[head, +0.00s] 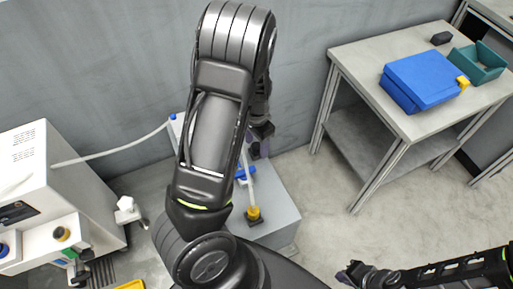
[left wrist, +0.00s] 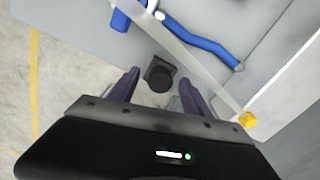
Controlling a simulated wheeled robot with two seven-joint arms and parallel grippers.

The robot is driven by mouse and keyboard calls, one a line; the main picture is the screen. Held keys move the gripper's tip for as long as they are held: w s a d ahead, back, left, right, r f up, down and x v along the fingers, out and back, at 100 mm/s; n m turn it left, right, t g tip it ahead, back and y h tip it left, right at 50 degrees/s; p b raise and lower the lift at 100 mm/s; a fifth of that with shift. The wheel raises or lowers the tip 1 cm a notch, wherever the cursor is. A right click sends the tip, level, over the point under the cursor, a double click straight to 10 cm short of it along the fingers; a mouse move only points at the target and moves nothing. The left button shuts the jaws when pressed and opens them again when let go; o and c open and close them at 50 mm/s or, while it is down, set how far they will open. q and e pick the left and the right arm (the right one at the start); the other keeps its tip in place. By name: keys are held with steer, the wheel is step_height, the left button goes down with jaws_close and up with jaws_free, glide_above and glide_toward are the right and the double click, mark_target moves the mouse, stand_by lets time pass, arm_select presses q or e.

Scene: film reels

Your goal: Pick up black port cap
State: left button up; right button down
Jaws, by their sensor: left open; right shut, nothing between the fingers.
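The black port cap (left wrist: 159,76) shows in the left wrist view as a round dark piece with a squarish part behind it. It lies between the fingertips of my open left gripper (left wrist: 160,78), with visible gaps on both sides. I cannot tell its height relative to the fingers. In the head view my left gripper (head: 258,142) is over the grey box (head: 283,205), partly behind my own arm, and I cannot make out the cap there. My right gripper (head: 355,272) is shut and empty at the lower right, away from the box.
A white machine (head: 50,180) stands at left. A table (head: 365,75) at right holds a blue case (head: 422,80) and a teal tray (head: 478,62).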

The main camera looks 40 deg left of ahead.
mark_target(257, 145)
arm_select(q)
steer(key=shift+c, duration=0.5)
jaws_close()
step_height(257, 145, up, 9)
steer(key=shift+p, duration=0.8)
steer(key=shift+r, duration=0.5)
